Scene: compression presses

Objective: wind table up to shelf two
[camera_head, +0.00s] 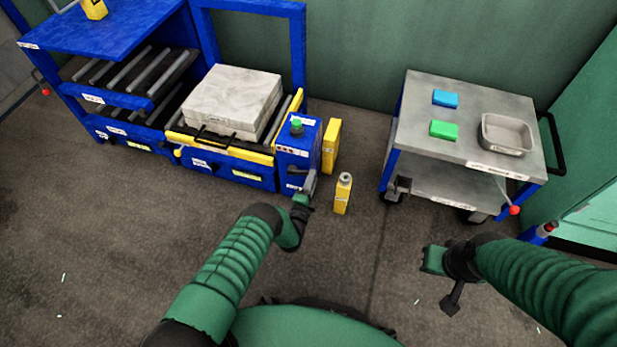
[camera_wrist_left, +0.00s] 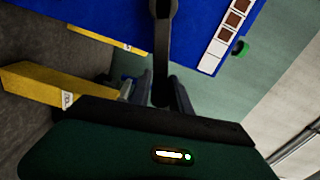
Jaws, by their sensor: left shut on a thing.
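The blue and yellow lift table (camera_head: 228,169) stands low at the back left and carries a pale stone-like block (camera_head: 232,98). Its blue control post (camera_head: 298,150) has a green button on top. A grey crank (camera_head: 311,181) is at the post's front. My left gripper (camera_head: 303,199) is at the crank and shut on its handle; in the left wrist view the dark crank arm (camera_wrist_left: 164,45) runs up from between the fingers. The blue rack with roller shelves (camera_head: 130,78) stands left of the table. My right gripper (camera_head: 434,262) is over the floor, away from everything; its jaws are unclear.
A yellow bottle (camera_head: 343,194) stands on the floor right of the crank. A yellow box (camera_head: 331,146) is beside the post. A grey cart (camera_head: 464,122) at the right holds a blue block, a green block and a metal tray.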

